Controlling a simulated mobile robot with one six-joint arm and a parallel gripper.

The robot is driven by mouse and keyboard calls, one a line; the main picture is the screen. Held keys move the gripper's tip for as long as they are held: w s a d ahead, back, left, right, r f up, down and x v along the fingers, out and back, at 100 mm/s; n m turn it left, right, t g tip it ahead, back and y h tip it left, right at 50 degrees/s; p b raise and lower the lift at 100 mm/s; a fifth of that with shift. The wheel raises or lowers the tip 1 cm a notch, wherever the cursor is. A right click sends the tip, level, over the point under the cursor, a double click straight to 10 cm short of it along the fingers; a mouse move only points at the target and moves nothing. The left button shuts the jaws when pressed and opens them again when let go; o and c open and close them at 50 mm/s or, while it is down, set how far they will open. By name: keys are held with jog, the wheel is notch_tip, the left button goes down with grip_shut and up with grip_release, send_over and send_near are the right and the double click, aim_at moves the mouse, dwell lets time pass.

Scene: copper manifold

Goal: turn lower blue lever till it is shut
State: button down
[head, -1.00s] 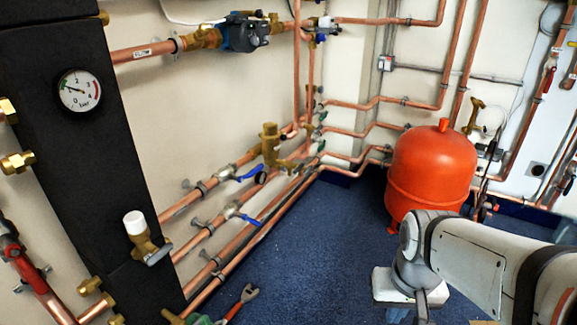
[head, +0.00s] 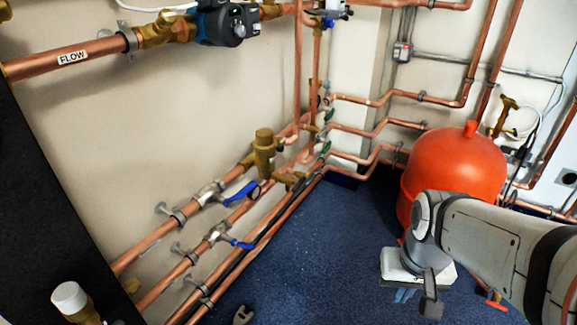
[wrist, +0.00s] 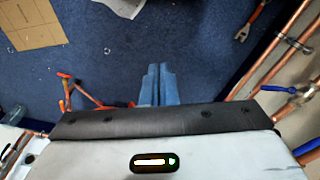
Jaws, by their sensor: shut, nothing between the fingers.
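The lower blue lever (head: 240,243) sits on a valve of the lower pipe run along the left wall in the head view. It points right and slightly down, at an angle close to the pipe's line. A blue lever, likely the same one, shows at the right edge of the wrist view (wrist: 277,89). The upper blue lever (head: 241,192) is on the pipe above it. My gripper (wrist: 158,70) is shut and empty over the blue floor, well right of the levers in the head view and touching nothing. Its blue fingers are partly hidden there.
A red vessel (head: 455,170) stands behind my arm. A brass fitting (head: 264,155) rises near the upper lever. A wrench (wrist: 250,20) lies on the floor, with cardboard (wrist: 33,25) and orange-red metal parts (wrist: 85,95) nearby. The floor between my gripper and the pipes is clear.

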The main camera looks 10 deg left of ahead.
jog(key=w+a+n+g+y+p, duration=0.2)
jog(key=w+a+y+p, duration=0.15)
jog(key=w+a, duration=0.4)
jog(key=w+a+n+g+y+p, duration=0.25)
jog(key=w+a+p, duration=0.25)
jog(key=w, duration=0.6)
jog(key=n+t+y+p, duration=0.2)
jog(key=n+y+p, duration=0.1)
jog(key=y+p, duration=0.5)
send_near(244, 245)
jog(key=w+d+r, duration=0.3)
jog(key=w+d, duration=0.3)
jog(key=s+d+f+b+x, duration=0.1)
jog(key=f+b+x, duration=0.1)
jog(key=x, duration=1.2)
jog(key=shift+s+f, duration=0.25)
jog(key=shift+f, duration=0.15)
